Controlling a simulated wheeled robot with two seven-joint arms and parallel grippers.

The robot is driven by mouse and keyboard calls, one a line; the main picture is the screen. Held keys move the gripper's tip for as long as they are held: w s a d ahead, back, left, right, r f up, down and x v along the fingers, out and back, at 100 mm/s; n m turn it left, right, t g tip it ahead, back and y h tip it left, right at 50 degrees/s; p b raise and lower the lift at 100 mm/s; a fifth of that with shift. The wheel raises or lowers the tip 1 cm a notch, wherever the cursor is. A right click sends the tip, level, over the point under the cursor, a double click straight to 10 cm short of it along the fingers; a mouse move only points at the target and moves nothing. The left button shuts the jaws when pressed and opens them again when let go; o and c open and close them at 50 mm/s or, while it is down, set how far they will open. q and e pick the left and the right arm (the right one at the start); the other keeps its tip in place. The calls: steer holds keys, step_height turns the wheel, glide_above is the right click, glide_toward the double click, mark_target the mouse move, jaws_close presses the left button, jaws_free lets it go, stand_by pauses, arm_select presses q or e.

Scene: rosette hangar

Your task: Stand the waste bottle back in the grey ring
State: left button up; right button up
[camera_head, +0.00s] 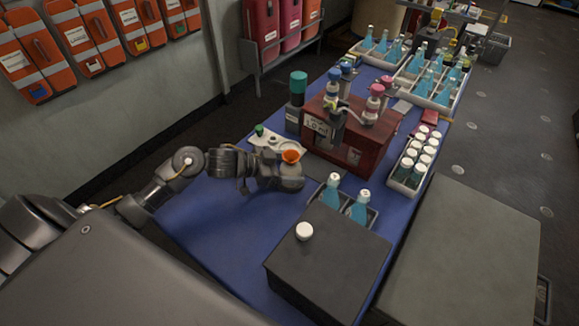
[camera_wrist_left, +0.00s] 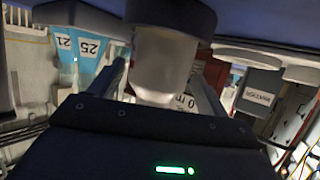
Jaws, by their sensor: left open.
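A bottle with an orange funnel-like top (camera_head: 291,156), which I take for the waste bottle, stands at my left gripper (camera_head: 275,174) over the blue table. In the left wrist view, which looks upside down, a pale bottle body (camera_wrist_left: 160,80) is between the two fingers of the left gripper (camera_wrist_left: 160,85). The fingers are open, one on each side of it. The end of the body away from me meets a wide dark grey round piece (camera_wrist_left: 172,14), likely the grey ring. The gripper hides much of the bottle in the head view. My right gripper is not in view.
A red-brown box (camera_head: 350,145) with pump-topped bottles stands behind the gripper. A green-capped item (camera_head: 259,130) is close to its left. A dark box (camera_head: 330,262) with a white cap (camera_head: 304,231) is in front. The blue table (camera_head: 215,215) is clear near my arm.

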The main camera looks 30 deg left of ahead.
arm_select(q)
steer(key=v, duration=1.1)
steer(key=shift+s+a+f, duration=0.15)
steer(key=shift+s+a, duration=0.1)
steer(key=shift+a, duration=0.1)
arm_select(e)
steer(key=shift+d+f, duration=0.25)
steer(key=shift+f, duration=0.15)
